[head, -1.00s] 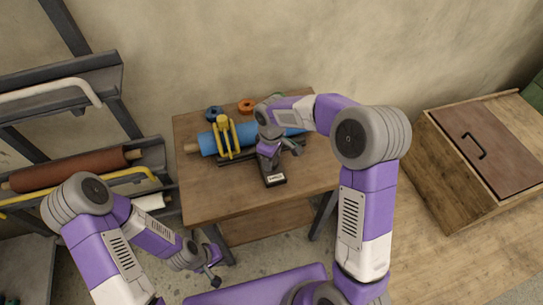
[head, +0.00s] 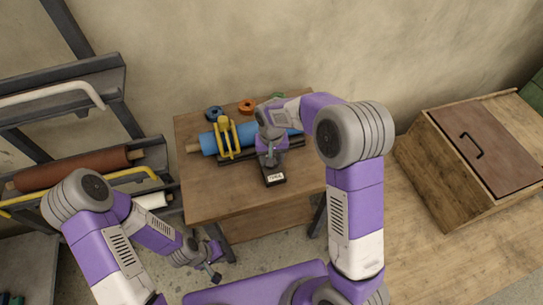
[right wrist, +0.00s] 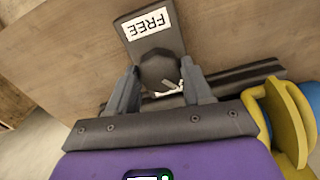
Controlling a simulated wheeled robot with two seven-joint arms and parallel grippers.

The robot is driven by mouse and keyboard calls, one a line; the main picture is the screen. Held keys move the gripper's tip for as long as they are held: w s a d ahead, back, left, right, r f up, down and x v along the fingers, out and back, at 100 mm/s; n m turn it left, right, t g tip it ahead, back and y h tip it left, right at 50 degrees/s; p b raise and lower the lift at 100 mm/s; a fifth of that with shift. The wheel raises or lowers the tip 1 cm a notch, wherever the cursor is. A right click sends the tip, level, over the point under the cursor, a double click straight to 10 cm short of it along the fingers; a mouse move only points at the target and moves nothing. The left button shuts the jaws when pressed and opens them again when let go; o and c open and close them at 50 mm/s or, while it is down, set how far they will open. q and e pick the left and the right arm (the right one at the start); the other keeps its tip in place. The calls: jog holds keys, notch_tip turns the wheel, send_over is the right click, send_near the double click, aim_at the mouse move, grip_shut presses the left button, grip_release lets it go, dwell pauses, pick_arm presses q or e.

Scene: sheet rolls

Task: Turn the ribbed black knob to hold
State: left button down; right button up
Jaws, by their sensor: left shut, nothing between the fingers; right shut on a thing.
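The ribbed black knob (right wrist: 160,70) sits on a dark plate (right wrist: 133,17) with a white label (right wrist: 149,22) that reads FREE, upside down in the right wrist view. My right gripper (right wrist: 159,80) has its two fingers on either side of the knob and is shut on it. In the head view the dark plate (head: 274,181) lies on the table below my right gripper (head: 270,160), which hides the knob. My left gripper (head: 214,276) is shut and empty, low in front of the table's left side.
A blue roll (head: 208,143) under a yellow clamp frame (head: 228,137) lies beside the plate on the wooden table (head: 215,195). Blue (head: 214,113) and orange (head: 247,105) rings lie behind. A rack (head: 100,75) stands left, a wooden box (head: 450,165) right.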

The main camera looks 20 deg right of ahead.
jog(key=m+p, duration=0.1)
jog(key=m, duration=0.2)
jog(key=shift+m, duration=0.3)
jog(key=shift+m+p, duration=0.6)
jog(key=shift+m, duration=1.2)
jog(key=o, duration=1)
notch_tip(320, 180, up, 8)
jog(key=shift+f+p, duration=0.2)
jog(key=shift+p, duration=0.7)
